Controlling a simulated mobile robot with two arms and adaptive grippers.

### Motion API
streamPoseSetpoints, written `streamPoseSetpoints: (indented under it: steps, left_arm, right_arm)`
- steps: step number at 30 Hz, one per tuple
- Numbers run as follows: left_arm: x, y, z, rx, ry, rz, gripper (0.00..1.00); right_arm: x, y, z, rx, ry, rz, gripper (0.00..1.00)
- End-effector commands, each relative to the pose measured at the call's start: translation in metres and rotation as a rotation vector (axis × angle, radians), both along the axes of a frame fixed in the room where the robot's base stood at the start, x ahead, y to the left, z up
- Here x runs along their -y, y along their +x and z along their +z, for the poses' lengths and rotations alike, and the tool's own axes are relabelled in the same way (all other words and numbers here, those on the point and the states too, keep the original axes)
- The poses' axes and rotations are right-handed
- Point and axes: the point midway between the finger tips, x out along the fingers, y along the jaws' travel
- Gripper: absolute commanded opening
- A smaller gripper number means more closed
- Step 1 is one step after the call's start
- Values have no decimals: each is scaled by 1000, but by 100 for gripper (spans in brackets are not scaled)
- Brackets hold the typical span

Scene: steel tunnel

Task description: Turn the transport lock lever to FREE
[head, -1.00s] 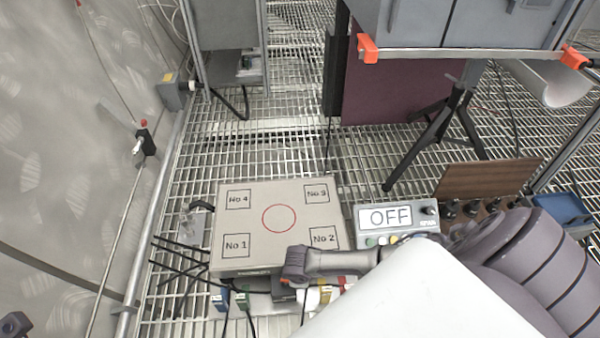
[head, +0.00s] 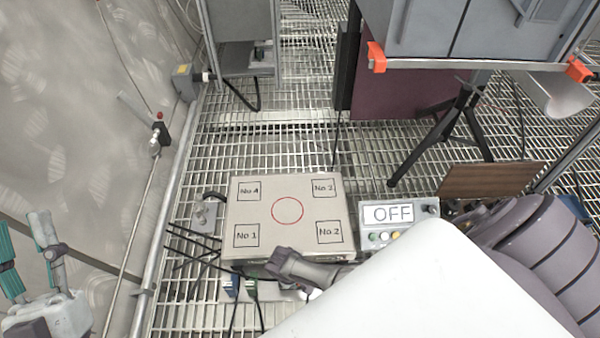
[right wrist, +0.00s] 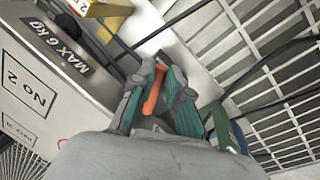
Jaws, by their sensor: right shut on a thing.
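The transport lock lever, an orange-red bar (right wrist: 154,90), shows in the right wrist view between the teal-padded fingers of my right gripper (right wrist: 158,72). The gripper is shut on it. The lever's base and any FREE marking are hidden or unreadable. In the head view my right arm covers this spot at the front edge of the weighing platform (head: 288,240), and the lever is not visible there. The platform has a red circle and squares No 1 to No 4; its side reads MAX 6 kg. My left gripper (head: 24,228) is open and empty at the left edge.
A display box (head: 398,222) reading OFF stands right of the platform. A small metal bracket (head: 204,215) and black cables lie to its left. A tripod (head: 440,130) stands behind, and a wooden board (head: 490,180) at the right.

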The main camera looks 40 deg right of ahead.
Motion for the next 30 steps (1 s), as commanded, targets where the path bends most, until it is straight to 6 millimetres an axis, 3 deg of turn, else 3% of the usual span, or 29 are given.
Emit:
streamPoseSetpoints:
  steps: [15, 30]
  left_arm:
    - [0, -2, 2, 20, -5, -1, 40]
    - [-1, -8, 8, 66, -19, -4, 40]
  right_arm:
    - [-22, 6, -1, -5, 2, -395, 0]
    - [-25, 9, -1, -2, 1, -505, 0]
